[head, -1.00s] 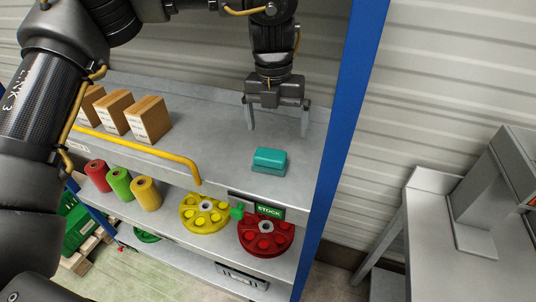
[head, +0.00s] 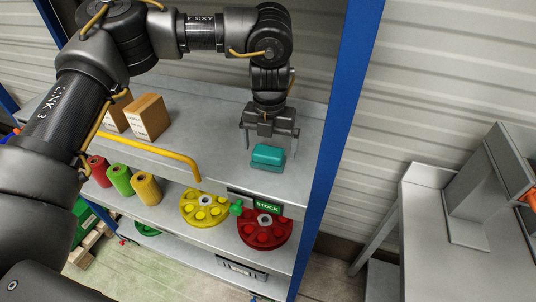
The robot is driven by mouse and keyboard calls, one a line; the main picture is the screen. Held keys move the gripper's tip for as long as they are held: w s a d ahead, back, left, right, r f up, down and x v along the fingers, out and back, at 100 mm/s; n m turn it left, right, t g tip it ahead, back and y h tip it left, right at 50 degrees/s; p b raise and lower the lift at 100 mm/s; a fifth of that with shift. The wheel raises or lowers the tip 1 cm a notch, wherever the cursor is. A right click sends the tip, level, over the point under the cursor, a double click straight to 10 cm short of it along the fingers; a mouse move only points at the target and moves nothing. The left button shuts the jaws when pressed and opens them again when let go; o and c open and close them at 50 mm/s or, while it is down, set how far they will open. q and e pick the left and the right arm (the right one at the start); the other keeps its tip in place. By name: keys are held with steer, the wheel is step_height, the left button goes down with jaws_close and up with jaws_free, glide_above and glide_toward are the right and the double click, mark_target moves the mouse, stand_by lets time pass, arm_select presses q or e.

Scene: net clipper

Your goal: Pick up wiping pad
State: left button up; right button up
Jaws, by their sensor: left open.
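The wiping pad (head: 267,157) is a teal block lying on the grey top shelf (head: 215,163), near its front right corner. My left gripper (head: 269,150) points down with its two fingers spread on either side of the pad, as seen from the head. The fingers look just behind or above the pad. I cannot tell whether they touch it. Nothing is held in the left gripper. My right gripper is not in view.
Cardboard boxes (head: 148,117) stand left on the top shelf. Yellow (head: 204,208) and red (head: 264,229) wheels and coloured spools (head: 146,190) sit on the shelf below. A blue post (head: 343,130) rises close on the right. A grey bench (head: 450,245) stands further right.

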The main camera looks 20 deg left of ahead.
mark_target(268, 150)
arm_select(q)
steer(key=f, duration=0.2)
steer(key=f+p, duration=0.1)
steer(key=shift+w+a+f, duration=0.15)
steer(key=shift+w+a, duration=0.1)
steer(key=shift+a, duration=0.05)
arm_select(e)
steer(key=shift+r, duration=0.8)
arm_select(q)
steer(key=shift+s+d, duration=0.1)
steer(key=shift+c, duration=1)
steer(key=c, duration=0.7)
steer(key=shift+r+b, duration=0.4)
steer(key=shift+r, duration=0.25)
step_height(268, 150, up, 9)
steer(key=shift+f+b, duration=0.1)
steer(key=shift+b, duration=0.95)
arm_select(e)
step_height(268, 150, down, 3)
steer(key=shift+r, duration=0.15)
